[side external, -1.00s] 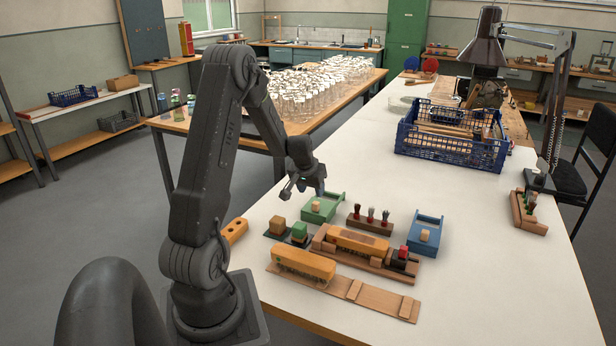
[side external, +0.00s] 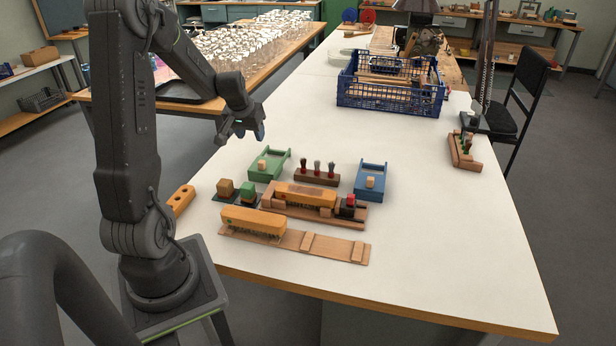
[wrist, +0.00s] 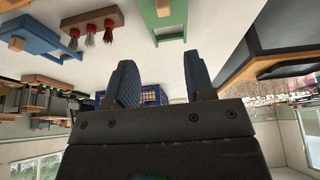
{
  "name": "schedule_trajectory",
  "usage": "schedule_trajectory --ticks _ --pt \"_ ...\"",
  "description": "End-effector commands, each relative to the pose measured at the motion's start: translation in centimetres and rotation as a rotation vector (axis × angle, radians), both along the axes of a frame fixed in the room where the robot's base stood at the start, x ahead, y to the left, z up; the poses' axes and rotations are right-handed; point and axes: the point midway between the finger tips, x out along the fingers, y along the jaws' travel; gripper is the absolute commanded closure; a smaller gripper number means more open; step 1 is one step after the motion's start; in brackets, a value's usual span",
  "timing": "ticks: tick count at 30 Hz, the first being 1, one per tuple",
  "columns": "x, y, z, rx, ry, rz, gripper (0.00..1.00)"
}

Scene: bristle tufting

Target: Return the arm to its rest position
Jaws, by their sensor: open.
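My gripper (side external: 243,134) is open and empty, raised above the table to the left of and above the green tray (side external: 283,165) in the side view. In the wrist view its two fingers (wrist: 158,88) stand apart with nothing between them. The wrist view looks out upside down over the table and room. The green tray (wrist: 162,22) shows beyond the fingers there. Nothing touches the gripper.
Around the work area are a wooden rack with tufts (side external: 317,178), a blue tray (side external: 371,182), an orange-topped brush in a fixture (side external: 305,197), another brush (side external: 252,221) on a wooden board (side external: 340,249), and a blue crate (side external: 390,103). The front right tabletop is clear.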

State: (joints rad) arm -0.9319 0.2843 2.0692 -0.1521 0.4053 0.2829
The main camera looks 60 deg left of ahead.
Motion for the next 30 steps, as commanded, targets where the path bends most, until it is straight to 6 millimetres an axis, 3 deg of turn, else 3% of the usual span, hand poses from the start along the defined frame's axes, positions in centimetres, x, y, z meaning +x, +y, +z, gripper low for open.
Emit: schedule_trajectory --ticks 2,5,9,14,18,21,24,30 --pt "0.8 -1.8 1.2 0.006 -0.007 -0.036 0.51" --pt "2.1 -6.1 3.8 0.014 -0.019 -0.118 0.51" --pt "2.6 -15.0 7.9 0.023 -0.038 -0.282 0.51" --pt "0.1 -24.5 11.3 0.03 -0.058 -0.463 0.51" --pt "-3.9 -30.8 12.8 0.035 -0.074 -0.607 0.51" --pt "-6.7 -33.6 13.2 0.038 -0.085 -0.687 0.51" --pt "-8.7 -35.2 13.3 0.04 -0.091 -0.74 0.51" --pt "-10.2 -36.2 13.2 0.04 -0.094 -0.777 0.51"
